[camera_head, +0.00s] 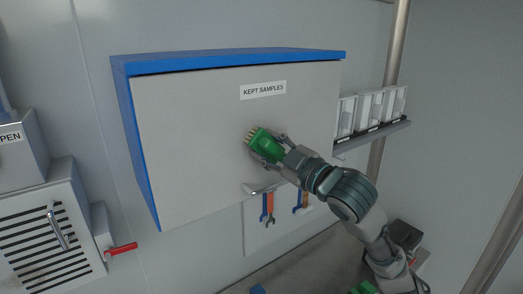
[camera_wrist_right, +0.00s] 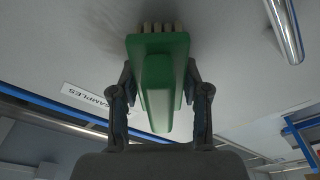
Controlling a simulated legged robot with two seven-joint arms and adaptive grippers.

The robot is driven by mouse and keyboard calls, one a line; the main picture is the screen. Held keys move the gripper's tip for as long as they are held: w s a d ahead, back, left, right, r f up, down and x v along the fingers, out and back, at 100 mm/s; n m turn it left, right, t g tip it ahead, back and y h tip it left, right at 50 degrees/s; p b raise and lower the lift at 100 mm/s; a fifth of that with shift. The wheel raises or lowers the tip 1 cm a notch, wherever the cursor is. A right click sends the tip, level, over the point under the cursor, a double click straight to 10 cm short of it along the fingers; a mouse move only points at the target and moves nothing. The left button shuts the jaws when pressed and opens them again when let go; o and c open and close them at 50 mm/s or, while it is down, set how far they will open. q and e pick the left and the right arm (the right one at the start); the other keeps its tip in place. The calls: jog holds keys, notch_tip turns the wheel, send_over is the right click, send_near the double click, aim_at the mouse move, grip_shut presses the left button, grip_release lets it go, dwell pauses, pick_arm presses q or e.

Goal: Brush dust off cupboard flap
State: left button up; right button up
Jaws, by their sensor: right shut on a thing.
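The cupboard flap (camera_head: 190,130) is a light grey panel under a blue top edge, with a "KEPT SAMPLES" label (camera_head: 263,90) near its top. It hangs closed on the wall cupboard. My right gripper (camera_head: 268,147) is shut on a green brush (camera_head: 262,139) in front of the flap's right middle. The wrist view shows the brush (camera_wrist_right: 158,80) between both fingers, with its pale bristles at or close to the flap (camera_wrist_right: 90,50); I cannot tell if they touch. A faint darker smudge (camera_wrist_right: 100,30) shows on the flap near the bristles. My left gripper is not in view.
A metal handle (camera_head: 262,189) sits at the flap's lower edge. Tools (camera_head: 268,208) hang below. A shelf (camera_head: 372,135) with clear bins is at right. A vented grey box (camera_head: 40,235) and a red lever (camera_head: 122,248) stand at lower left.

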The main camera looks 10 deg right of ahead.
aim_at(237, 148)
jog(key=shift+w+d, duration=0.55)
jog(key=shift+d, duration=0.75)
jog(key=shift+w+d, duration=0.5)
jog(key=shift+d, duration=0.75)
jog(key=shift+w+d, duration=0.55)
jog(key=shift+d, duration=0.75)
jog(key=shift+s+a, duration=0.9)
jog(key=shift+a, duration=1.3)
jog(key=shift+s+a, duration=0.9)
jog(key=shift+a, duration=1.25)
jog(key=shift+s+a, duration=0.9)
jog(key=shift+a, duration=1.3)
jog(key=shift+r+b+v, duration=0.15)
jog(key=shift+b+v, duration=0.1)
jog(key=shift+v, duration=1.2)
jog(key=shift+r+b+v, duration=0.15)
jog(key=shift+b+v, duration=0.05)
jog(key=shift+v, duration=1.3)
jog(key=shift+s+a, duration=0.1)
jog(key=shift+a, duration=0.05)
jog(key=shift+v, duration=1.5)
